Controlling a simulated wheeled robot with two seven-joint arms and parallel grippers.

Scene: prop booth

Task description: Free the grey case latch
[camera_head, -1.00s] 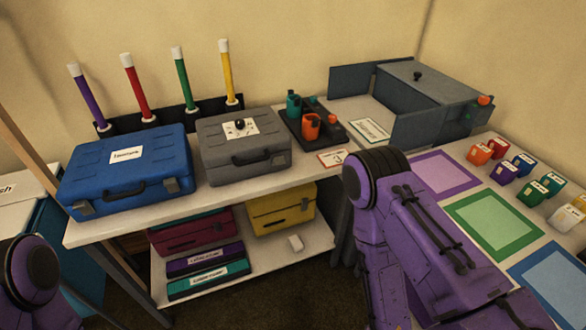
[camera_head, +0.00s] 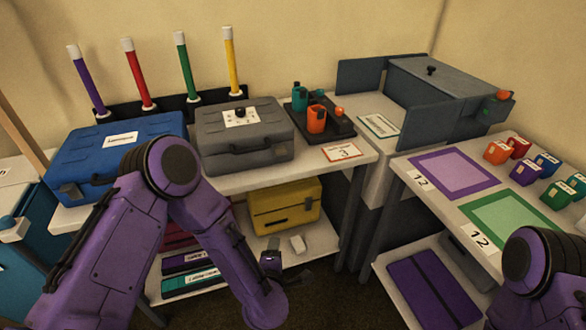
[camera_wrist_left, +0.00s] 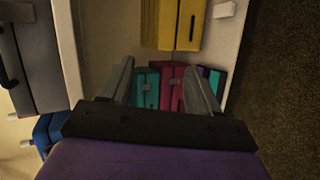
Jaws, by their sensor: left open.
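The grey case (camera_head: 242,142) lies closed on the upper shelf, with a white label and dark knob on its lid and a dark handle on its front. Its front latch is too small and dark to make out clearly. Part of the case shows at the left edge of the left wrist view (camera_wrist_left: 38,55). My left gripper (camera_wrist_left: 160,88) is open and empty, with the lower shelf's cases seen past its fingers. In the head view my left gripper (camera_head: 271,261) is low in front of the shelves, below the grey case. My right gripper is out of view.
A blue case (camera_head: 100,160) stands left of the grey one, partly behind my left arm. A black tray (camera_head: 335,125) with cups stands to its right.

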